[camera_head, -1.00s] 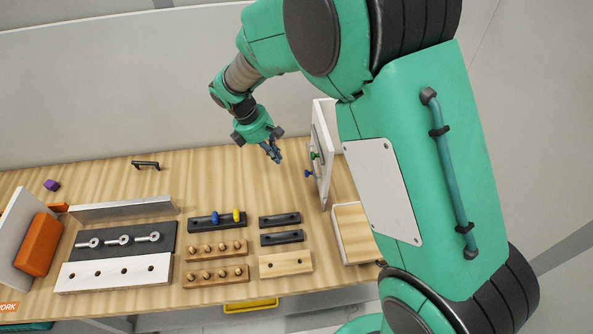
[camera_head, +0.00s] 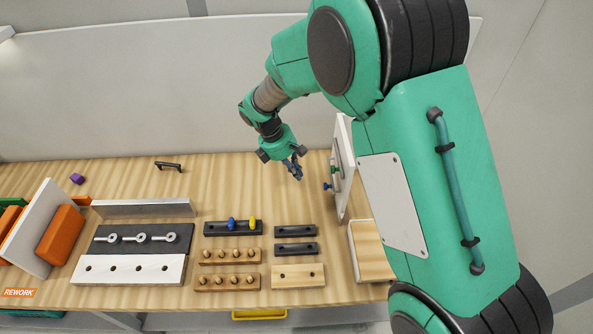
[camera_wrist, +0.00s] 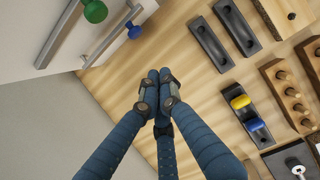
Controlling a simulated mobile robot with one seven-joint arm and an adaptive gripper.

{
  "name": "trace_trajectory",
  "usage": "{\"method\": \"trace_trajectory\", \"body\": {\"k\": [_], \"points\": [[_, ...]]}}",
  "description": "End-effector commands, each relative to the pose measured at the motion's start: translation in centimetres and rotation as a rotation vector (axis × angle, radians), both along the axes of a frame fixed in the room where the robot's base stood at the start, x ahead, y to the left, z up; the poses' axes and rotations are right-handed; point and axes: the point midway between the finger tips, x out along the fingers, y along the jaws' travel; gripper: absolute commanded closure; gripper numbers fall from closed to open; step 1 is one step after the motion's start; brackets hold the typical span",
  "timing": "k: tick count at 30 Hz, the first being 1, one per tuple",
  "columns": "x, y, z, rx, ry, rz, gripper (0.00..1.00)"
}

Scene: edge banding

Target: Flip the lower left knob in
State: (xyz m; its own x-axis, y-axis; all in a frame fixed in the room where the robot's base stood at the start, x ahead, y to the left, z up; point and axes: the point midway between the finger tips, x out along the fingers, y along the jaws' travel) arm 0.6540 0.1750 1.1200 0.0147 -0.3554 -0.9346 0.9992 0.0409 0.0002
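A white upright panel (camera_head: 343,160) stands at the right of the bench and carries a green knob (camera_head: 334,169) and a blue knob (camera_head: 327,186), the blue one lower and further left. In the wrist view, the green knob (camera_wrist: 95,11) and blue knob (camera_wrist: 134,31) show on the panel at the upper left. My gripper (camera_head: 296,170) is left of the panel, apart from both knobs. In the wrist view its blue fingers (camera_wrist: 158,85) are together and empty.
A black block (camera_head: 210,228) on the bench holds another blue knob (camera_head: 231,224) and a yellow knob (camera_head: 253,224). Black bars, wooden peg blocks and a white drilled strip (camera_head: 120,269) lie at the front. Bare bench top (camera_head: 230,185) lies left of my gripper.

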Motion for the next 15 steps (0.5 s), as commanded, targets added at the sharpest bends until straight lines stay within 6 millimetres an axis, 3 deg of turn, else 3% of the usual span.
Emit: {"method": "trace_trajectory", "body": {"k": [12, 15], "points": [[0.0, -2.4, -6.3, -0.001, 0.003, -0.001, 1.0], [0.2, -3.3, -7.1, 0.0, -0.001, -0.003, 1.0]]}}
